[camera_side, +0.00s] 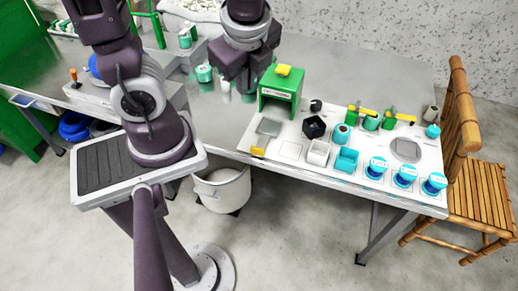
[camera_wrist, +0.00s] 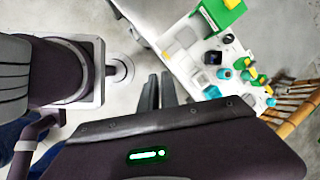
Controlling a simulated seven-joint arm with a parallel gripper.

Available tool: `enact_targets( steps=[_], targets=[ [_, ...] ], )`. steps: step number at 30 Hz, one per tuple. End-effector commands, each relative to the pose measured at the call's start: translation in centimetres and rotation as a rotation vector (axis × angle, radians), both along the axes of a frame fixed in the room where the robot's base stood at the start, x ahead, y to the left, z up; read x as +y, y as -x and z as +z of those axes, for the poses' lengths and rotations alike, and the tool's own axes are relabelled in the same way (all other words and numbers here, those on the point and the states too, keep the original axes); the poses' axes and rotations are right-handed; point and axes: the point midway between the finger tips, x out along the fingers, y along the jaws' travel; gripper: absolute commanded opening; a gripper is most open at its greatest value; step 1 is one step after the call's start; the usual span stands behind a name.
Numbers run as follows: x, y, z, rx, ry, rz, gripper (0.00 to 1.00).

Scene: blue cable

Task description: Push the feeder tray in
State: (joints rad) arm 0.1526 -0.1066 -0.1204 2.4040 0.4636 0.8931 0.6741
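The feeder is a green box (camera_side: 281,86) with a yellow block on top, at the back left of the white work board. It also shows at the top of the wrist view (camera_wrist: 222,12). A flat grey tray plate (camera_side: 269,127) lies in front of its opening, with a yellow tab (camera_side: 258,152) nearer the board's front edge. The plate appears pulled out of the feeder. My gripper (camera_side: 243,88) is left of the feeder, apart from it. In the wrist view its two dark fingers (camera_wrist: 158,90) show a narrow gap with nothing between them.
A black container (camera_side: 314,127), a white bin (camera_side: 318,153) and a teal bin (camera_side: 347,160) stand right of the tray. Several teal round parts (camera_side: 405,176) line the board's front right. A bamboo chair (camera_side: 466,150) stands at the right end.

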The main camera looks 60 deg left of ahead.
Motion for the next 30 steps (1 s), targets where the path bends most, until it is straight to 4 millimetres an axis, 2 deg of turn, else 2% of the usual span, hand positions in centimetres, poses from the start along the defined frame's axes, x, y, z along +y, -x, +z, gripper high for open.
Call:
enact_targets(
  steps=[1, 4, 9, 12, 15, 18, 20, 23, 30],
  targets=[
    [0.2, -0.8, -2.0, 0.146, -0.085, -0.229, 0.0],
    [0.4, -2.5, -6.2, 0.452, -0.229, -0.76, 0.0],
    [-0.9, -3.7, -15.2, 0.957, -0.34, -1.652, 0.0],
    [-1.8, -3.0, -20.0, 1.169, -0.337, -2.063, 0.0],
    [-2.5, -2.1, -23.1, 1.291, -0.318, -2.327, 0.0],
    [-2.6, -1.6, -24.5, 1.341, -0.307, -2.444, 0.0],
    [-2.4, -1.6, -25.0, 1.349, -0.304, -2.462, 0.0],
    [-1.5, -1.6, -26.2, 1.352, -0.303, -2.459, 0.0],
    [1.7, -2.0, -30.3, 1.349, -0.299, -2.454, 0.0]
  ],
)
